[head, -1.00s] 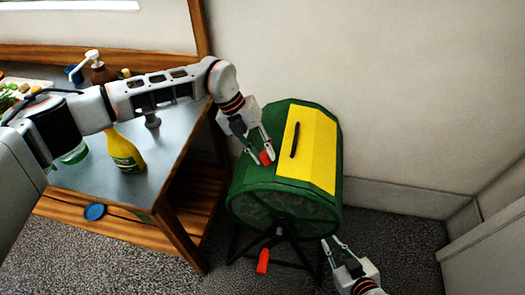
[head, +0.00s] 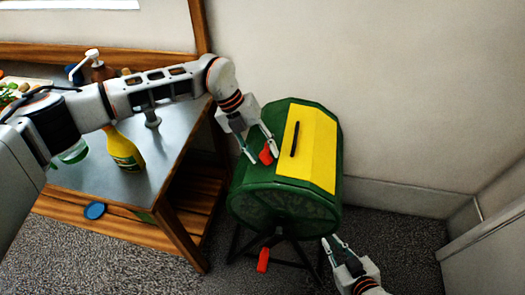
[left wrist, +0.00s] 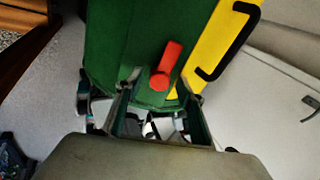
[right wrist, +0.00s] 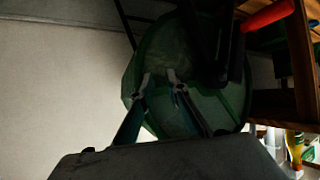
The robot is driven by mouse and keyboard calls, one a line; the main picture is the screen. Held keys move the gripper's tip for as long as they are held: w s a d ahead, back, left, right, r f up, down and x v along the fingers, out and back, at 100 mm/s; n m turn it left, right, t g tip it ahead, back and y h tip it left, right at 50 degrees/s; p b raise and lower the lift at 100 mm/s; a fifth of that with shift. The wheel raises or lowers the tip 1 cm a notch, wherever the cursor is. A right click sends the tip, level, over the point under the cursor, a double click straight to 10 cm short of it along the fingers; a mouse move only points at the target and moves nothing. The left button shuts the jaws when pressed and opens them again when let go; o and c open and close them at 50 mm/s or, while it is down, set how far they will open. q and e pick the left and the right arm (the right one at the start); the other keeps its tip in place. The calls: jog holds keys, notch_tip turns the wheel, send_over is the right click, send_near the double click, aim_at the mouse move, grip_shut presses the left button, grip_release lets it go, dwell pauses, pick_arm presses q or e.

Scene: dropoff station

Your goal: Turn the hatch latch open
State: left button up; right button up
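A green drum stands on a dark frame. A yellow hatch panel (head: 318,150) with a black bar handle (head: 295,139) is on its top. The red latch (head: 266,153) sits on the green surface just left of the hatch; in the left wrist view the latch (left wrist: 168,65) lies tilted, its upper end near the yellow edge. My left gripper (head: 262,160) is open, with its fingertips on either side of the latch; I cannot tell whether they touch it. My right gripper (head: 332,240) is open and empty, low by the drum's front right.
A red crank grip (head: 263,260) hangs below the drum's front. A metal-topped table (head: 170,150) with a yellow bottle (head: 124,152) stands at left, under my left arm. The wall is close behind the drum. Carpet (head: 410,245) is clear at right.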

pick_arm(q)
jog(key=v, duration=1.1)
jog(key=shift+r, duration=0.25)
jog(key=shift+a, duration=0.15)
